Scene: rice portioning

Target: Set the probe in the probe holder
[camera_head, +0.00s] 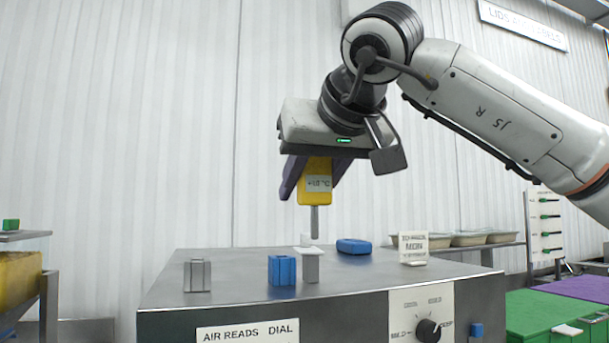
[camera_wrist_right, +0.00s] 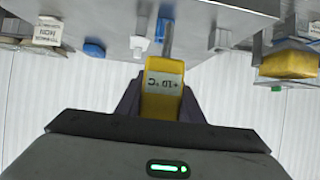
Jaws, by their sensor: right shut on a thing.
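The probe (camera_head: 315,190) has a yellow body with a small display and a thin metal stem pointing down. My right gripper (camera_head: 312,184) is shut on its body and holds it upright above the steel counter. My left gripper is not in view.
The steel counter (camera_head: 240,262) also bears a grey block (camera_head: 197,275), a blue block (camera_head: 282,270), a blue oval thing (camera_head: 354,246) and a white sign (camera_head: 413,247). A dial (camera_head: 428,330) is on its front. Trays (camera_head: 469,239) stand behind at the right.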

